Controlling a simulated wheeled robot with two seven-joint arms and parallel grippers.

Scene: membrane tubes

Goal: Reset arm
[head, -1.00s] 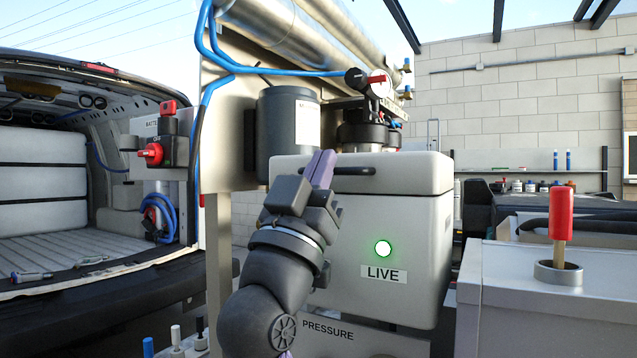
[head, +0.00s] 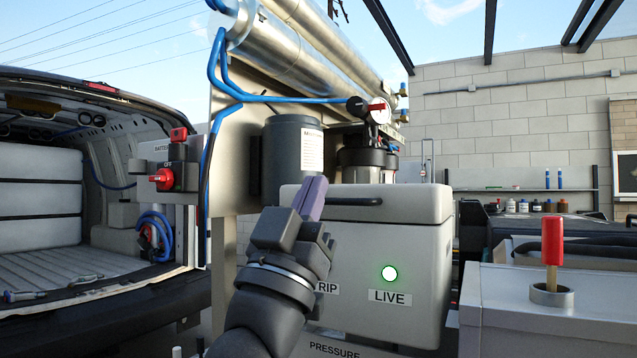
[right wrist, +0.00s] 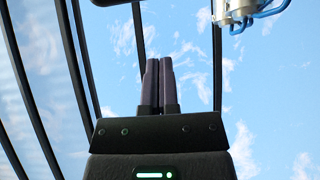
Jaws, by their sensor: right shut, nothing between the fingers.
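My right gripper (head: 311,198) is raised in the middle of the head view, in front of a light grey box (head: 412,262). Its purple fingers are together and point up, with nothing between them. They overlap the left end of the box's dark handle in the picture and I cannot tell any contact. In the right wrist view the gripper (right wrist: 158,88) is shut and empty against the sky. The box has a lit green lamp (head: 389,273) above a LIVE label. A second label, partly hidden by the arm, ends in "RIP". My left gripper is not in view.
Steel membrane tubes (head: 300,50) with blue hoses and a gauge (head: 379,110) are above the box. A grey canister (head: 292,150) stands behind the gripper. An open van (head: 60,262) is at left, beside a red battery switch (head: 163,179). A red-handled tool (head: 552,240) stands at right.

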